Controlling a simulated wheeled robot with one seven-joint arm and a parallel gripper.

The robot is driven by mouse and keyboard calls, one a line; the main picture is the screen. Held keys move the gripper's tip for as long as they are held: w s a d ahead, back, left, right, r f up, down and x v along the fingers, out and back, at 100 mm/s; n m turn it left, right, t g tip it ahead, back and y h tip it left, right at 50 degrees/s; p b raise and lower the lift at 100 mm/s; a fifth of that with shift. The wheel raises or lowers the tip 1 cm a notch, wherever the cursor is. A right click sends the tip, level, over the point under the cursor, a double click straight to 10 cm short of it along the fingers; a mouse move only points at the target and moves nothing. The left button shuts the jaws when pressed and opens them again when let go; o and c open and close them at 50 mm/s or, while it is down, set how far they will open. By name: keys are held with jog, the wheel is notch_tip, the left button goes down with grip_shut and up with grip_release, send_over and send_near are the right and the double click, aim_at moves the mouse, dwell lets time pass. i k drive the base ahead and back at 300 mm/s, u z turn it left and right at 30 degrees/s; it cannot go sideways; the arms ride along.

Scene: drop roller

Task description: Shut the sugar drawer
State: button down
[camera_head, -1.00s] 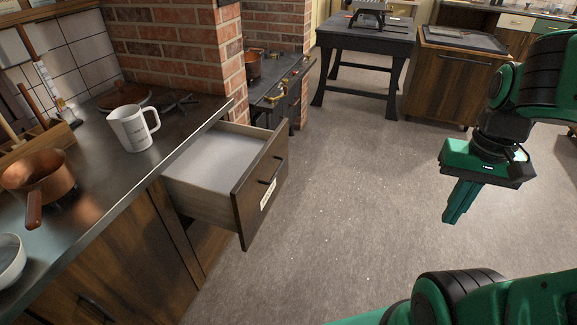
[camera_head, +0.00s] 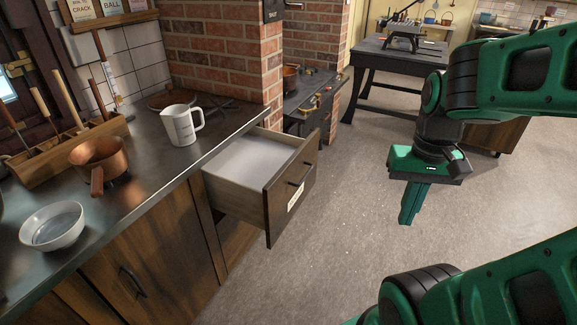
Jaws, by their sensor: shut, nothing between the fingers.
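The drawer (camera_head: 290,189) stands pulled out from the cabinet under the counter. It has a dark wood front with a dark bar handle (camera_head: 299,176) and a pale label (camera_head: 296,197) whose writing is too small to read. Its pale inside looks empty. My gripper (camera_head: 408,220) is shut and empty, pointing down over the open floor. It is to the right of the drawer front, apart from it.
The counter (camera_head: 165,165) above bears a white jug (camera_head: 181,127), a copper pan (camera_head: 98,160), a pale bowl (camera_head: 52,226) and a wooden tool rack (camera_head: 62,155). A brick pillar (camera_head: 273,70) rises behind the drawer. The floor (camera_head: 335,240) right of the drawer is clear.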

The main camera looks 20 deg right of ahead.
aim_at(261, 179)
jog(key=u, duration=0.1)
jog(key=i, duration=1)
jog(key=z, duration=0.05)
